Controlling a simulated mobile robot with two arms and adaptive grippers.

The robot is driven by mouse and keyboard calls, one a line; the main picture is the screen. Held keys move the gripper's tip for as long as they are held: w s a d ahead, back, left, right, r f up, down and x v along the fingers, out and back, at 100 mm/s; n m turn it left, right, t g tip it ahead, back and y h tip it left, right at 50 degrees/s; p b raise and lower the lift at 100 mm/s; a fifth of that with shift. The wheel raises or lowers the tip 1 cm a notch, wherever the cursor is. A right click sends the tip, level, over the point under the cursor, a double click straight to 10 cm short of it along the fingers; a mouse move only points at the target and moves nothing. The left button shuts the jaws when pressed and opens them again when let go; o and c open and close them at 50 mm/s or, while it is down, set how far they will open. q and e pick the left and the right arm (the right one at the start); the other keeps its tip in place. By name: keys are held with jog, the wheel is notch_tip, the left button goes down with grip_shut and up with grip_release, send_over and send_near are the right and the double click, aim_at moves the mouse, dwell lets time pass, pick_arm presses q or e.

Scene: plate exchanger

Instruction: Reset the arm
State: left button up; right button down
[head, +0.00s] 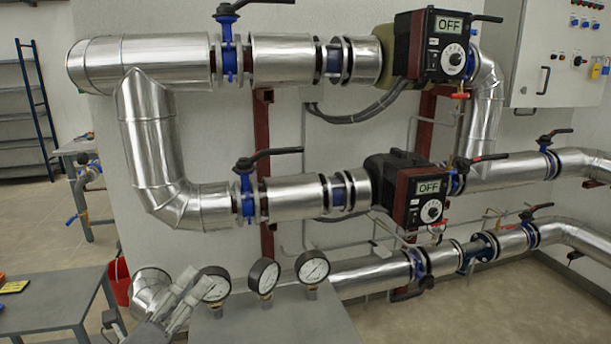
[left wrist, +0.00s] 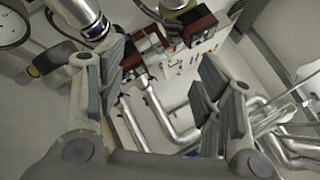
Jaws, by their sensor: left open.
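My left gripper (head: 182,296) shows at the lower left of the head view, beside the pressure gauges and in front of the silver pipes. In the left wrist view its two fingers (left wrist: 165,75) stand wide apart with nothing between them. It is open and empty. My right gripper is in neither view.
Three round gauges (head: 263,277) stand close to the gripper's right on a grey surface (head: 280,322). Insulated pipes with blue valves and two pumps reading OFF (head: 428,47) (head: 410,190) line the wall. A red bucket (head: 119,282) and grey table (head: 50,306) stand left.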

pick_arm(q)
jog(key=s+a+f+n+g+y, duration=0.25)
jog(key=a+f+n+y, duration=0.35)
jog(key=n, duration=0.5)
jog(key=s+a+f+n+g+y, duration=0.1)
jog(key=s+a+f+n+y, duration=0.25)
jog(key=f+n+y, duration=0.6)
jog(key=s+d+f+n+g+h, duration=0.25)
jog(key=s+f+g, duration=0.2)
jog(key=s, duration=0.35)
jog(key=s+d+f+n+g+h, duration=0.25)
jog(key=s+d+f+g, duration=0.2)
jog(key=s, duration=0.35)
jog(key=s+d+f+n+g+h, duration=0.2)
jog(key=s+d+f+n+g, duration=0.1)
jog(key=s+f, duration=0.3)
notch_tip(320, 180, down, 25)
jog(key=s+g, duration=0.2)
jog(key=s+a+f, duration=0.1)
jog(key=s+f, duration=0.7)
jog(key=s+a+f, duration=0.2)
jog(key=s+f, duration=0.6)
jog(key=s, duration=0.1)
jog(key=shift+a+f+m+g+y, duration=0.25)
jog(key=shift+m+g+y, duration=0.1)
jog(key=shift+y, duration=0.1)
